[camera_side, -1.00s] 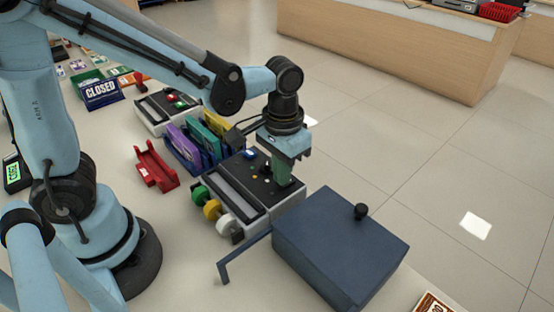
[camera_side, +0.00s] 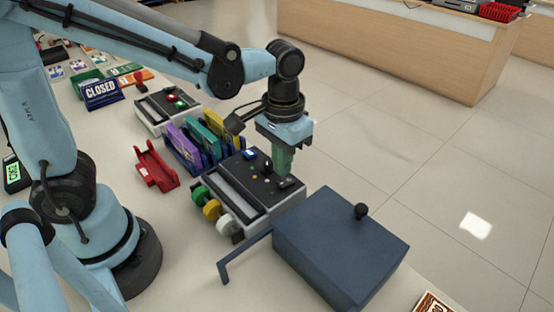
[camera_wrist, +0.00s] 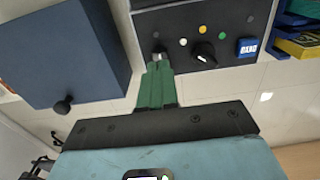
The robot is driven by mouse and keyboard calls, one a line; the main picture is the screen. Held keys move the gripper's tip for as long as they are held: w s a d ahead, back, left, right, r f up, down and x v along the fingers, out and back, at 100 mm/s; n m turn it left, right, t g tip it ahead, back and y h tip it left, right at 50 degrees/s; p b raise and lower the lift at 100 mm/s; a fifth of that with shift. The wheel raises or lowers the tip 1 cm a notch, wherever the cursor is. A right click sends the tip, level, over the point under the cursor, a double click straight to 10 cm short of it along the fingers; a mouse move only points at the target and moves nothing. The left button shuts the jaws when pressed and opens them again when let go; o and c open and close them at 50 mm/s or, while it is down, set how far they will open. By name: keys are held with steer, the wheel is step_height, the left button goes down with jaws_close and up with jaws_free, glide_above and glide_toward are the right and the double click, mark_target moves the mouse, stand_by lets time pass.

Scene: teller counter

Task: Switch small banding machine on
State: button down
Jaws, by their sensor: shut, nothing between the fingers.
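The banding machine (camera_side: 243,195) is a grey box with a black sloped top panel. Green, yellow and white rolls are on its front side. In the wrist view its panel (camera_wrist: 230,15) carries a blue button marked BAND (camera_wrist: 248,46), a black knob (camera_wrist: 204,52), and small white, yellow and green dots. A small dark switch (camera_side: 290,183) stands at the panel's right end in the side view. My gripper (camera_side: 279,177) is shut and empty, pointing down at the panel just beside this switch. In the wrist view its green fingertips (camera_wrist: 158,65) partly cover that spot; contact cannot be told.
A dark blue box (camera_side: 340,245) with a black knob stands close on the right. Coloured upright holders (camera_side: 200,140), a red tray (camera_side: 155,166) and another machine (camera_side: 165,110) with red and green buttons stand behind and left. The counter's far edge is near the machine.

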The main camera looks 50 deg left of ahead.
steer(key=shift+r, duration=1.95)
steer(key=s+a+t, duration=0.3)
steer(key=a+t, duration=0.4)
steer(key=a, duration=0.1)
steer(key=shift+s+a+r, duration=0.2)
steer(key=shift+a+r, duration=0.05)
steer(key=shift+r, duration=0.15)
step_height(320, 180, up, 6)
steer(key=n+g, duration=0.7)
steer(key=n, duration=0.8)
glide_above(281, 183)
steer(key=w+a, duration=0.2)
steer(key=n, duration=0.1)
steer(key=d+n+g, duration=0.1)
steer(key=d+n, duration=0.1)
steer(key=shift+w+d+r+g, duration=0.1)
steer(key=shift+w+r+g, duration=0.15)
steer(key=shift+g, duration=0.15)
